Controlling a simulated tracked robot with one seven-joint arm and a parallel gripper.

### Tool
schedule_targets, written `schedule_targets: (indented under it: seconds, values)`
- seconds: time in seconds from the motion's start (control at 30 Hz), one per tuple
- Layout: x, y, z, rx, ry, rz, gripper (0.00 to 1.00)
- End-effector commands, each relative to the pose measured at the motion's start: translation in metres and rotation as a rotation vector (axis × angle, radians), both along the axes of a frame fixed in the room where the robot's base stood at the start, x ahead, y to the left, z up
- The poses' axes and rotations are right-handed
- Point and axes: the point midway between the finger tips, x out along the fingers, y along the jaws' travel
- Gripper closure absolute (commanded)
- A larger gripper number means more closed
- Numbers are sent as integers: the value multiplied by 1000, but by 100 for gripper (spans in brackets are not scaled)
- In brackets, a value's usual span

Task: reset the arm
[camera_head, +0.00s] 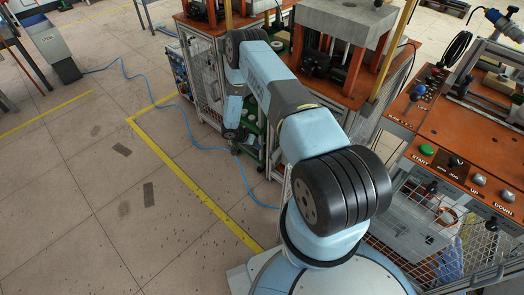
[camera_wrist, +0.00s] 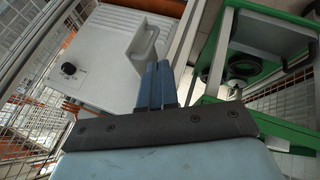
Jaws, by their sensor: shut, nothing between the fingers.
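My gripper (camera_wrist: 158,85) shows in the wrist view, its two blue fingers closed together with nothing between them. I cannot tell whether the fingers touch the handle. In the head view my blue arm (camera_head: 290,105) bends out toward the machines and its end hangs down beside them. The fingertips are not clear there.
An orange workbench with a press (camera_head: 345,50) stands beyond the arm. A control panel with a green start button (camera_head: 426,150) is at right. A green frame (camera_wrist: 215,60) stands right of the gripper. A blue cable (camera_head: 180,130) crosses the floor. Open floor lies at left.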

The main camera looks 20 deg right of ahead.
Motion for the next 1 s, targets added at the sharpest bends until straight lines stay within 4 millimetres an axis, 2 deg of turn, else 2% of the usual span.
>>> schedule_targets:
  seconds: [0.1,0.3,0.67,0.77,0.87,1.0]
  values:
    - [3,14,19,1,-1,2,100]
    - [4,30,40,0,1,1,100]
    - [6,37,50,1,-1,2,100]
    - [13,37,58,8,-22,12,100]
    - [32,39,80,27,-74,38,100]
    - [67,44,128,71,-176,98,100]
